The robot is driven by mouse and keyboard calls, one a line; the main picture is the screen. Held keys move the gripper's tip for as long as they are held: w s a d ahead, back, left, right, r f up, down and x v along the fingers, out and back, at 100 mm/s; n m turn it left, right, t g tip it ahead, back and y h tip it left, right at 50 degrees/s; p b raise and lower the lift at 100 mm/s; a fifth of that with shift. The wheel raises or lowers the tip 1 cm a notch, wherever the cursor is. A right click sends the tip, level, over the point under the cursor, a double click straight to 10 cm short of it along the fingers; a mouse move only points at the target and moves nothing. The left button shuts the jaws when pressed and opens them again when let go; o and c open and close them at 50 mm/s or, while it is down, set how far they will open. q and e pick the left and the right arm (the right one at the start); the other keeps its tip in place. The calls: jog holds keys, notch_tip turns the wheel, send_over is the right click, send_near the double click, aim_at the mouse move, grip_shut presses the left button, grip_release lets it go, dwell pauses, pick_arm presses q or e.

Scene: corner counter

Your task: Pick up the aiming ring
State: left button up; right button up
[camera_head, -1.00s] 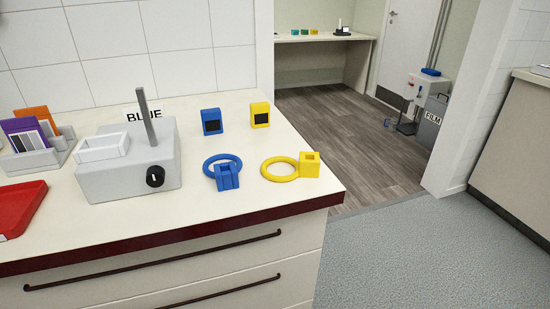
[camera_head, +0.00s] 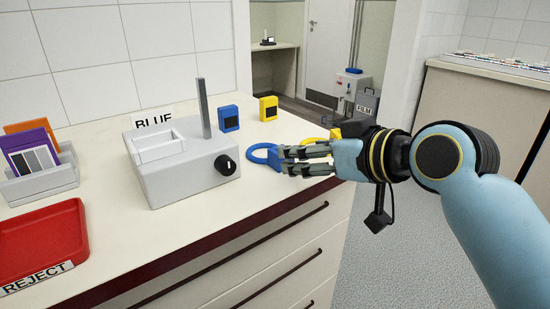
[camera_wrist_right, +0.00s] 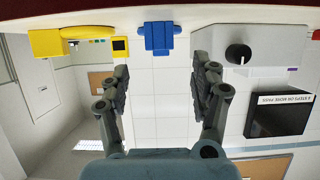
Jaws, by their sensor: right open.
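Two aiming rings lie on the counter, one blue and one yellow. The blue aiming ring (camera_head: 263,153) lies right of the grey device, with its block partly hidden behind my fingers. In the right wrist view the blue block (camera_wrist_right: 158,38) is ahead, centred between my fingertips and apart from them. The yellow aiming ring (camera_head: 318,141) is mostly hidden behind my right gripper (camera_head: 284,161); it shows at upper left in the wrist view (camera_wrist_right: 70,42). My right gripper (camera_wrist_right: 160,82) is open and empty. My left gripper is not in view.
Blue (camera_head: 228,119) and yellow (camera_head: 268,108) boxes stand behind. A red REJECT tray (camera_head: 45,240) lies at front left.

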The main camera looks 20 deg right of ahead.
aim_at(269, 151)
jog(key=shift+x, duration=0.8)
jog(key=shift+w+a+f, duration=0.25)
jog(key=shift+w+f, duration=0.05)
jog(key=shift+w, duration=0.25)
jog(key=x, duration=0.4)
jog(key=shift+w+a+f+b, duration=0.1)
jog(key=shift+w+f+b, duration=0.1)
jog(key=shift+w+b, duration=0.15)
jog(key=c, duration=1.2)
jog(key=shift+r, duration=0.2)
